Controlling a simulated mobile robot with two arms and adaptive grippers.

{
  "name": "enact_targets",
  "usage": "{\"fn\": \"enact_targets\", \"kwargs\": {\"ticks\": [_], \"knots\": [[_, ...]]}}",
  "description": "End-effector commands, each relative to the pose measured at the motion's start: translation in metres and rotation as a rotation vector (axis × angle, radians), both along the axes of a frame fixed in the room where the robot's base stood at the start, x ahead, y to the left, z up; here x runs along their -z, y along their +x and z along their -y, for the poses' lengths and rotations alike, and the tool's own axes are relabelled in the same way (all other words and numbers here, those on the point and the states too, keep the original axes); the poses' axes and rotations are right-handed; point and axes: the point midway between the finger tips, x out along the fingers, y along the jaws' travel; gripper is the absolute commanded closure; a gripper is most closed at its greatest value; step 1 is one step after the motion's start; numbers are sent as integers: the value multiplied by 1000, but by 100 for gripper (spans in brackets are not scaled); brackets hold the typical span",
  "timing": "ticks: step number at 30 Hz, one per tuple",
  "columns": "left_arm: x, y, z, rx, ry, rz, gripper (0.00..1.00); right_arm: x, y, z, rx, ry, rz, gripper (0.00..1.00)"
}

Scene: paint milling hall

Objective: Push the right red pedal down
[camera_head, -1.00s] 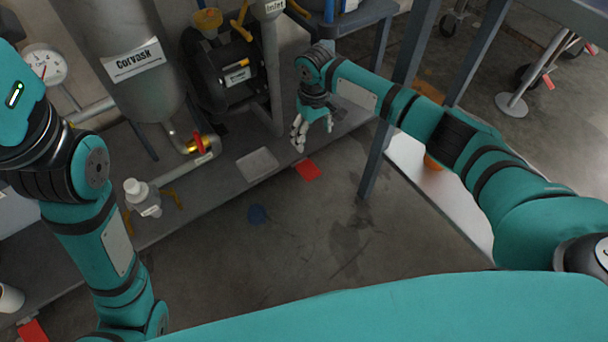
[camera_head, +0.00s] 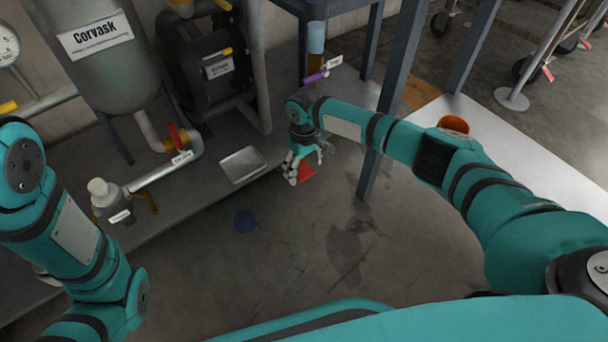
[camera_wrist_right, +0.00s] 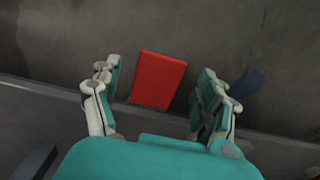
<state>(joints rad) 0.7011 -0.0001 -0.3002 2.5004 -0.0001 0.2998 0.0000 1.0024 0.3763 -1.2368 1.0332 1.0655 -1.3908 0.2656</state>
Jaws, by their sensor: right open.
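The right red pedal (camera_head: 307,172) is a flat red plate low at the edge of the grey platform, partly covered by my right gripper in the head view. In the right wrist view the pedal (camera_wrist_right: 158,80) lies between and beyond the two open fingers. My right gripper (camera_head: 305,168) points down above it, open and empty; the fingers (camera_wrist_right: 160,95) stand on either side of the pedal in that view. I cannot tell how large the gap to the pedal is. My left arm is at the left, with its gripper out of the picture.
A metal tray (camera_head: 243,165) sits on the platform (camera_head: 200,200) left of the gripper. A blue floor spot (camera_head: 244,222) lies in front. A grey table leg (camera_head: 371,175) stands just right of my right gripper. A pipe with a red valve handle (camera_head: 175,137) is at the left. The floor in front is clear.

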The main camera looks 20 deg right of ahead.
Motion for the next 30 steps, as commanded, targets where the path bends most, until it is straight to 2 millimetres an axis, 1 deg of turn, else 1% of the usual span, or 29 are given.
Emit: {"fn": "enact_targets", "kwargs": {"ticks": [1,3,12,27,30], "knots": [[6,0,0,0,0,0,23,6,0,0,-1,0,0,23],[7,0,0,0,0,0,23,8,0,0,-1,0,1,23],[6,0,0,0,1,1,23,8,0,0,-1,0,1,23],[6,0,0,0,1,0,23,9,0,0,-1,0,0,88],[6,0,0,0,1,0,23,9,0,0,0,0,0,100]]}}
